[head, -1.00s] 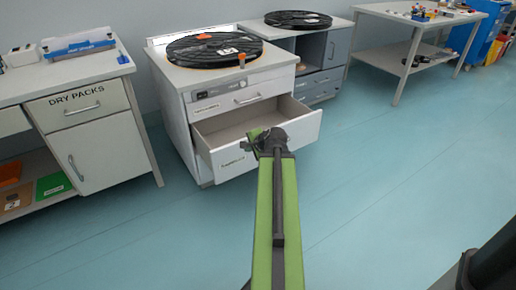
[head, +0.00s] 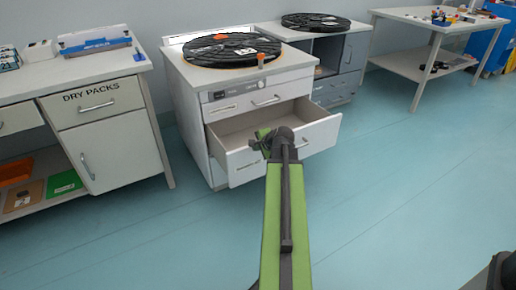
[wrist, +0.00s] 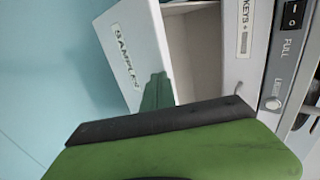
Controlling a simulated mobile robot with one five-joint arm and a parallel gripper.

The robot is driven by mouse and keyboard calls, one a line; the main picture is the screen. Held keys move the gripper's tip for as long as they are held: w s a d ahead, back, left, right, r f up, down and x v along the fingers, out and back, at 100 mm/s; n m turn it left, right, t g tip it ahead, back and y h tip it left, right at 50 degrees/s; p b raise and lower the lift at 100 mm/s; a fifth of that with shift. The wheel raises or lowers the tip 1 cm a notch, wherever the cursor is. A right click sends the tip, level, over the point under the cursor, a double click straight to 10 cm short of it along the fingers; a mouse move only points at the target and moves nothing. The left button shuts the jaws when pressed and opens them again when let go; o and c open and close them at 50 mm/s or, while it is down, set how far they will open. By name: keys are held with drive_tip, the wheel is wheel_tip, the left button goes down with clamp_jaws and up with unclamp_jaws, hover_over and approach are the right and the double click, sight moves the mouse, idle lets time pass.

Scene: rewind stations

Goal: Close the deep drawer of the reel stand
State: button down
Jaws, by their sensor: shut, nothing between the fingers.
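The reel stand (head: 190,110) is a white cabinet with a black reel on its worktop. Its deep drawer (head: 318,134) stands pulled out, its inside showing empty where visible. In the wrist view the drawer front (wrist: 134,45) carries a label reading SAMPLES. My gripper (head: 263,138) is at the drawer front in the head view, partly hidden behind my own wrist. In the wrist view its green finger (wrist: 157,92) is shut and empty, overlapping the drawer front and opening. I cannot tell whether it touches the front.
The shallow drawer (head: 285,97) above is shut. A DRY PACKS bench (head: 110,155) stands to the left. A grey cabinet (head: 350,60) with another reel and a table (head: 420,22) are to the right. The blue floor in front is clear.

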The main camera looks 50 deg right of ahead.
drive_tip(key=w+d, duration=0.3)
drive_tip(key=w, duration=0.7)
drive_tip(key=w+d, duration=0.3)
drive_tip(key=w, duration=0.7)
drive_tip(key=shift+d, duration=0.35)
